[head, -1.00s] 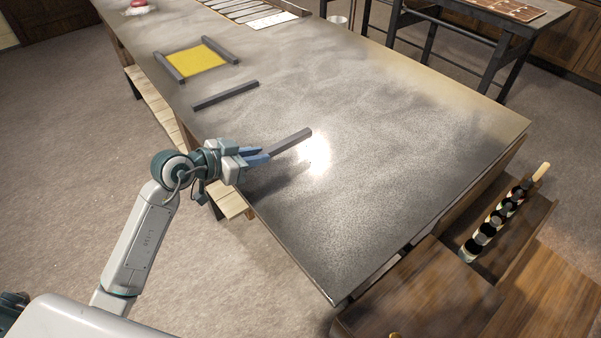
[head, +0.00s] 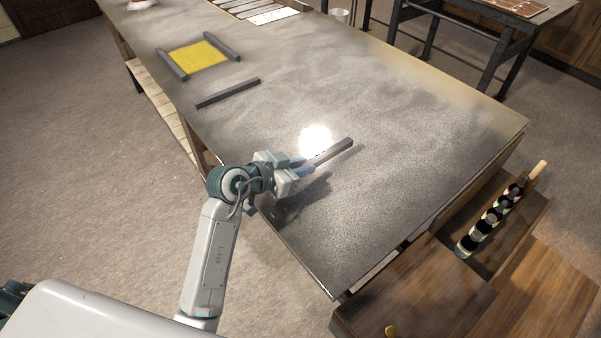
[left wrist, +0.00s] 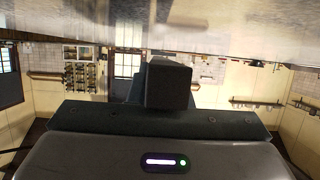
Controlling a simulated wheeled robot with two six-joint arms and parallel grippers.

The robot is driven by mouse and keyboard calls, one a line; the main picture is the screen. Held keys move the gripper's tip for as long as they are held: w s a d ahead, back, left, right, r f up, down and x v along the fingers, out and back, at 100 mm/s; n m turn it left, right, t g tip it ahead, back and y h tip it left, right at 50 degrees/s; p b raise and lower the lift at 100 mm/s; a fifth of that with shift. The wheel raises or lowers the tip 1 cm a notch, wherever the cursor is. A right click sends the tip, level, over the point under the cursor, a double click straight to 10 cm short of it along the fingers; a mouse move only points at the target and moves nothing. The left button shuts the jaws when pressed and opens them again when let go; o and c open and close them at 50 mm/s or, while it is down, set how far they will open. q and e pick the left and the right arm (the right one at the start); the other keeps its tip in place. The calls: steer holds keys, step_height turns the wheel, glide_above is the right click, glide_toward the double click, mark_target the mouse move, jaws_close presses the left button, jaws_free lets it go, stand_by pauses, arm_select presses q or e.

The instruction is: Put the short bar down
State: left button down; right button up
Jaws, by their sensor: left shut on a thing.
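My left gripper (head: 306,168) is shut on a short dark grey bar (head: 335,150) near the front left edge of the metal table. The bar points away to the right from the fingers, and a shadow lies below and beside it, so it appears to be above the surface. In the left wrist view the bar's square end (left wrist: 168,86) faces the camera, with the table surface (left wrist: 160,18) across the top of the picture. The fingers are mostly hidden there. My right gripper is not in view.
Another dark bar (head: 228,93) lies on the table (head: 400,130). Behind it a yellow square (head: 198,57) has a grey bar on each of two sides. A wooden rack with several dark round items (head: 490,220) stands at the right. The table's middle and right are clear.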

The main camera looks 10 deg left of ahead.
arm_select(q)
steer(key=shift+f, duration=1.45)
steer(key=shift+p, duration=0.35)
steer(key=c, duration=1.3)
jaws_free()
steer(key=shift+f, duration=0.15)
